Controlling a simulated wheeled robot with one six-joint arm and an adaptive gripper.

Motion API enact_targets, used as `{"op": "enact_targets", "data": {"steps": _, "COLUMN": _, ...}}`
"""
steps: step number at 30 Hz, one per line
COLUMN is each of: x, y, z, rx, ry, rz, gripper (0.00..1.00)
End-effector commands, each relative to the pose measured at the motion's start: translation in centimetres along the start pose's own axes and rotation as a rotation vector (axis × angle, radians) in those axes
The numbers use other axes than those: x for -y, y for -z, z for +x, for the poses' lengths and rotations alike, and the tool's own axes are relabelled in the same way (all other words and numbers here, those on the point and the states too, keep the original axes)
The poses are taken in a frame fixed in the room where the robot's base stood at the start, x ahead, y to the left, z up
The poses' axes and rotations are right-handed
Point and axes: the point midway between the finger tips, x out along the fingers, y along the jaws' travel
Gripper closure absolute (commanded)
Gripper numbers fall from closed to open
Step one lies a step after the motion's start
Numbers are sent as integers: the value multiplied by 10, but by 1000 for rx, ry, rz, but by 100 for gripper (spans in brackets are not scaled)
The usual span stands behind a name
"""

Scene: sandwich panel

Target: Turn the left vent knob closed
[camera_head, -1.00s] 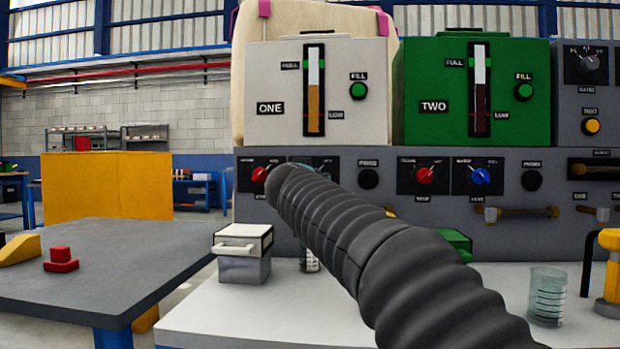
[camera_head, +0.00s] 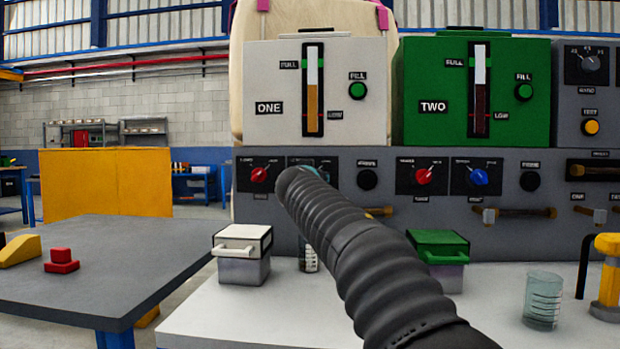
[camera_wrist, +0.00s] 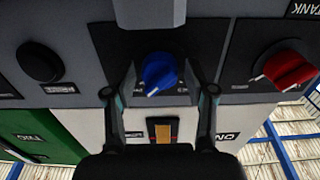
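The left vent knob is the blue knob (camera_wrist: 158,72) on a black plate under unit ONE, seen upside down in the wrist view. Its white pointer slants toward the lower left of that view. My gripper (camera_wrist: 160,78) is open, with one finger on each side of the knob. I see a gap between the knob and each finger; how deep the fingers reach along it I cannot tell. In the head view my arm hides this knob, and only a small teal part of the gripper (camera_head: 305,168) shows.
A red knob (camera_head: 259,175) sits left of the blue one and a black button (camera_head: 367,180) right. Another red knob (camera_head: 424,176) and blue knob (camera_head: 480,177) are under unit TWO. White-lidded (camera_head: 243,262) and green-lidded boxes (camera_head: 440,262) and a beaker (camera_head: 542,300) stand below.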

Motion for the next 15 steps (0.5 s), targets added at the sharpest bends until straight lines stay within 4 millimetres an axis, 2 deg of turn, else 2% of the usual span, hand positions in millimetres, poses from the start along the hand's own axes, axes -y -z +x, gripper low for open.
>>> {"op": "enact_targets", "data": {"steps": 1, "x": 0, "y": 0, "z": 0, "rx": 0, "ry": 0, "rz": 0, "gripper": 65}}
{"op": "enact_targets", "data": {"steps": 3, "x": 0, "y": 0, "z": 0, "rx": 0, "ry": 0, "rz": 0, "gripper": 83}}
{"op": "enact_targets", "data": {"steps": 5, "x": 0, "y": 0, "z": 0, "rx": 0, "ry": 0, "rz": 0, "gripper": 95}}
{"op": "enact_targets", "data": {"steps": 6, "x": 6, "y": 0, "z": 0, "rx": 0, "ry": 1, "rz": 0, "gripper": 95}}
{"op": "enact_targets", "data": {"steps": 15, "x": 2, "y": 0, "z": -1, "rx": -1, "ry": 3, "rz": -43, "gripper": 95}}
